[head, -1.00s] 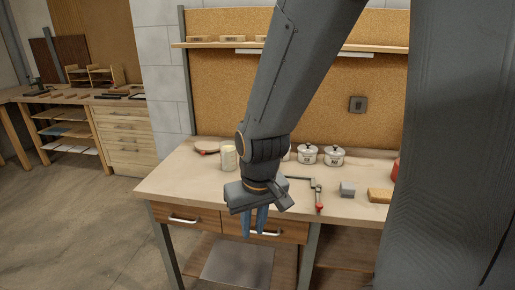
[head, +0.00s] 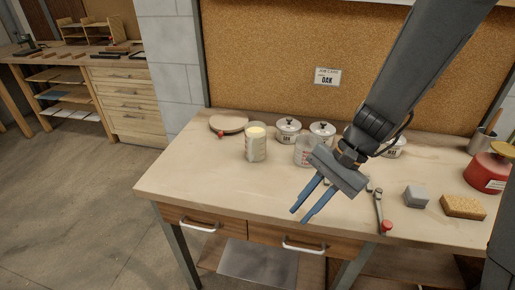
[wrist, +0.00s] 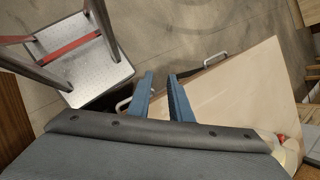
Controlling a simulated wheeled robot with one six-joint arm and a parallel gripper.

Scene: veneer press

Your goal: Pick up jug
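A clear container with red marks, seemingly the jug (head: 305,151), stands upright on the workbench (head: 185,184) in the head view. Its right side is partly hidden by my gripper, and a handle cannot be made out. My gripper (head: 304,215) is in front of it, with its blue fingers slanting down and left over the bench's front part. In the wrist view the fingers (wrist: 161,76) are apart with nothing between them. I cannot make out the jug in the wrist view.
A cream-filled jar (head: 255,147) stands left of the jug. White lidded canisters (head: 287,132) stand behind it. A red-ended clamp (head: 379,212), grey block (head: 416,197), sponge (head: 463,207) and red can (head: 485,174) lie to the right. The bench's front left is clear.

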